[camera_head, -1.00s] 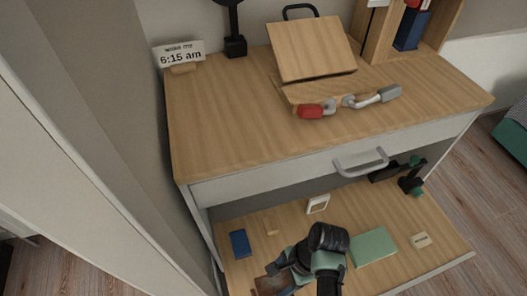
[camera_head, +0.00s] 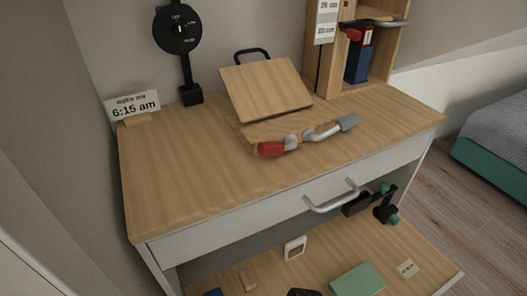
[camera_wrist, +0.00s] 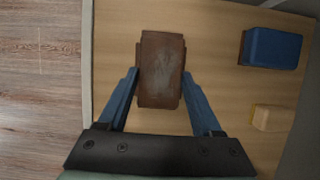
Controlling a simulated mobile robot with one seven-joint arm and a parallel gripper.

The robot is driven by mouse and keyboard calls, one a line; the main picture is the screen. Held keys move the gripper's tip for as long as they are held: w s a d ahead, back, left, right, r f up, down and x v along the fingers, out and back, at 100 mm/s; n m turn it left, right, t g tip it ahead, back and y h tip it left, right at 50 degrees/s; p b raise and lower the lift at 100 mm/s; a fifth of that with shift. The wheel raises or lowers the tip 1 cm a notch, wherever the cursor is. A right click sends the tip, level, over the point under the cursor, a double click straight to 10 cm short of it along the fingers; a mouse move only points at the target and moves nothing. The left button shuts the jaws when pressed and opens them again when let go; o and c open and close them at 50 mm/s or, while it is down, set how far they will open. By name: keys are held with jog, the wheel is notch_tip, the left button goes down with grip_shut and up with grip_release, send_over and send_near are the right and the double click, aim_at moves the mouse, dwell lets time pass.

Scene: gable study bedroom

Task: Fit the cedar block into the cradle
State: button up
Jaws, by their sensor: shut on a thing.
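The cedar block appears to be the reddish-brown, worn block (camera_wrist: 161,85) in the wrist view. It sits between the blue fingers of my gripper (camera_wrist: 161,74), which are shut on its sides. Below it is a light wood surface; I cannot tell whether the block touches it. In the head view the block and fingers are out of sight. Only a dark part of my arm shows at the bottom edge. I cannot pick out the cradle with certainty in either view.
A blue block (camera_wrist: 271,48) and a small light wood piece (camera_wrist: 268,118) lie right of the gripper. The lower shelf also holds a green book (camera_head: 358,279) and a white frame (camera_head: 295,248). The desk top (camera_head: 190,170) overhangs it, with a drawer handle (camera_head: 332,196) in front.

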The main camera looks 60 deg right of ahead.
jog(key=shift+f, duration=0.5)
jog(key=o, duration=1.4)
jog(key=shift+o, duration=0.2)
jog(key=shift+r, duration=0.35)
jog(key=p+v, duration=0.5)
jog(key=v, duration=0.7)
jog(key=shift+r+p, duration=0.3)
